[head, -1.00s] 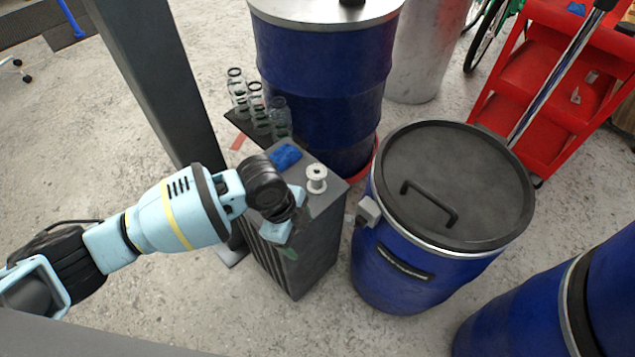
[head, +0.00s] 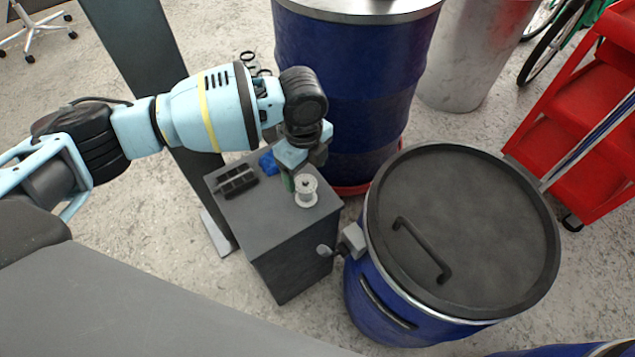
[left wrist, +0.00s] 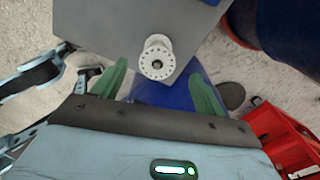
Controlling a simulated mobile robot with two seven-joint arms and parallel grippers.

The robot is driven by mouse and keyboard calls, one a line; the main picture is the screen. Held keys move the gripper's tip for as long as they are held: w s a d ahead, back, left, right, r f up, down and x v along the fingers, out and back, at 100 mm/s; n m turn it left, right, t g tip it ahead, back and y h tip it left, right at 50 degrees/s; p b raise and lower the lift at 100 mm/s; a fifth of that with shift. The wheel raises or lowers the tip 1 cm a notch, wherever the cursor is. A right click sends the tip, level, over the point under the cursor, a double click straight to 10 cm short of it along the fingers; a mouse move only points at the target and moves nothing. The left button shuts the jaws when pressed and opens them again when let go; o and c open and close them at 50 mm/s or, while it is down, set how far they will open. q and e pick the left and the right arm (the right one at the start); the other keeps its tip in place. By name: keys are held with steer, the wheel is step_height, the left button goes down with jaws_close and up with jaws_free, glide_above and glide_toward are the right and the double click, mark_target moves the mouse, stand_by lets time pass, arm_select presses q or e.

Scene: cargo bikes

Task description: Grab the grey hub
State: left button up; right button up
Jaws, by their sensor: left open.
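The grey hub (head: 306,191) is a small light-grey spool shape with flanges, upright on top of a dark grey cabinet (head: 270,225), near its right edge. My left gripper (head: 294,178) is above the cabinet, close beside the hub on its left and back side in the head view. In the left wrist view the hub (left wrist: 157,58) appears beyond the two green fingertips (left wrist: 160,85), roughly centred between them. The fingers are spread apart with nothing between them. My right gripper is not in view.
A blue cloth-like item (head: 268,163) and a black object (head: 236,181) lie on the cabinet. A blue drum with a black lid (head: 460,230) stands close at right, another blue drum (head: 345,85) behind. A red cart (head: 590,110) is at far right.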

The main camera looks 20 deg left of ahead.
mark_target(305, 183)
arm_select(q)
steer(key=shift+s+f, duration=0.1)
steer(key=shift+a+f, duration=0.1)
steer(key=shift+f, duration=0.65)
steer(key=shift+s+f+b, duration=0.1)
steer(key=shift+f+b, duration=0.95)
steer(key=shift+f, duration=2.05)
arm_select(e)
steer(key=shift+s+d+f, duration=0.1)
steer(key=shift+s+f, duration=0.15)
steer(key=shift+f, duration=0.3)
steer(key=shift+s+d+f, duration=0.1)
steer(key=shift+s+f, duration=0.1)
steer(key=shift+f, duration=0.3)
arm_select(q)
steer(key=c, duration=1.1)
steer(key=shift+c, duration=0.2)
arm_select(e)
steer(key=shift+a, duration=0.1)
arm_select(q)
steer(key=shift+r, duration=0.2)
